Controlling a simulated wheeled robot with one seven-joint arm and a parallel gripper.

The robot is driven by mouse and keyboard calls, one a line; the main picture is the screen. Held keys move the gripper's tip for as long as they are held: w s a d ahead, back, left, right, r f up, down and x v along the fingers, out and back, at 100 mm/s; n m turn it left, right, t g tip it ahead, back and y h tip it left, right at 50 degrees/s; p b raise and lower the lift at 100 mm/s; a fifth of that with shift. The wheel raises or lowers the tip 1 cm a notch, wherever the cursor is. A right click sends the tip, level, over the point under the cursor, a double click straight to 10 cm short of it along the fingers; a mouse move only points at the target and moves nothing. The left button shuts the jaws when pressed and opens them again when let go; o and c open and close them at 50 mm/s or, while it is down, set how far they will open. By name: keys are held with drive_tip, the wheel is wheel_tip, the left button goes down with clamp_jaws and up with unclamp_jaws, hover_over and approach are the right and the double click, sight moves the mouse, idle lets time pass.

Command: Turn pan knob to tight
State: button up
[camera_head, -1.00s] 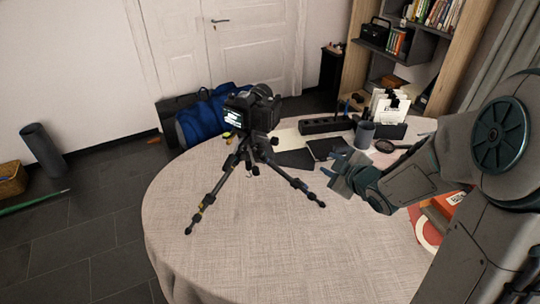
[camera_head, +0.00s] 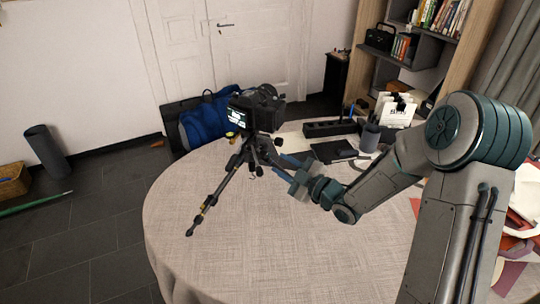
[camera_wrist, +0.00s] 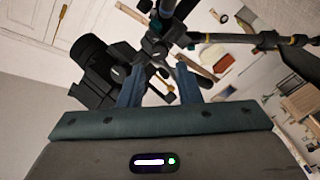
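A black camera (camera_head: 256,108) sits on a small tripod (camera_head: 210,200) that stands on the round table (camera_head: 240,240). The wrist view also shows the camera (camera_wrist: 92,68) and the tripod's dark head (camera_wrist: 154,45). My gripper (camera_head: 286,162) is just right of the tripod, below the camera, and points toward the tripod head. In the wrist view my gripper's two fingers (camera_wrist: 159,80) are apart, with parts of the tripod seen between and beyond them. The pan knob is too small and dark to pick out surely. I cannot tell whether the fingers touch the tripod.
A dark cup (camera_head: 369,137), a black power strip (camera_head: 332,128) and a dark notebook (camera_head: 334,150) lie behind my arm. A blue bag (camera_head: 205,124) is on the floor behind the table. The table's front left is clear.

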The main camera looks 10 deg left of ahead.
sight(267, 155)
drive_tip(key=shift+p+x, duration=0.35)
drive_tip(key=shift+x, duration=2.4)
clamp_jaws()
drive_tip(key=m+b, duration=0.1)
drive_tip(key=m, duration=0.8)
